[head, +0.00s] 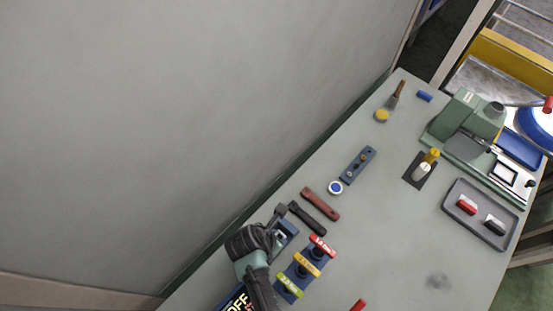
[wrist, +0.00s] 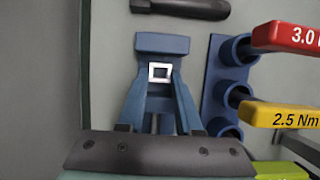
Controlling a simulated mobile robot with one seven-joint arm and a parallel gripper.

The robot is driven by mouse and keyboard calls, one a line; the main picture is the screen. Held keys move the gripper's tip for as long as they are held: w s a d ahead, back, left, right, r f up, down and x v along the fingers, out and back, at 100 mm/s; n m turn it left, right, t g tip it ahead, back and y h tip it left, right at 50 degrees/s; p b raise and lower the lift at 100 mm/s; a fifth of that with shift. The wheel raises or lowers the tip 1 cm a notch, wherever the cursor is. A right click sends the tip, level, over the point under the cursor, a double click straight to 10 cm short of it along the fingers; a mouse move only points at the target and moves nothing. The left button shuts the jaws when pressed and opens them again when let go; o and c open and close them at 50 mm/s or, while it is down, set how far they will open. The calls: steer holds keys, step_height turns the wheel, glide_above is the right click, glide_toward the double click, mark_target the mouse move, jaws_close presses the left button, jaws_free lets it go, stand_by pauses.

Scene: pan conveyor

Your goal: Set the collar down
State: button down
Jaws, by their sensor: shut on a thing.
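The collar (wrist: 160,66) is a small, pale square ring at the tips of my gripper (wrist: 160,77) in the wrist view. My gripper's two fingers converge and are shut on it. A blue block (wrist: 162,43) lies directly behind the collar; I cannot tell whether the collar touches it. In the head view my gripper (head: 273,238) is low over the near left part of the bench, and the collar shows only as a small pale patch (head: 281,236) beside the blue block (head: 289,227).
A blue rack (wrist: 212,98) with red, yellow and green T-handles stands close on the right. A black-handled tool (head: 308,219) and a brown-red bar (head: 320,204) lie beyond. A grey tray (head: 482,233) and green machine (head: 468,115) are far right.

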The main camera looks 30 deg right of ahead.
steer(key=shift+f, duration=0.15)
steer(key=c, duration=0.6)
jaws_free()
steer(key=v, duration=1.2)
steer(key=shift+d+p, duration=0.1)
steer(key=shift+p, duration=0.2)
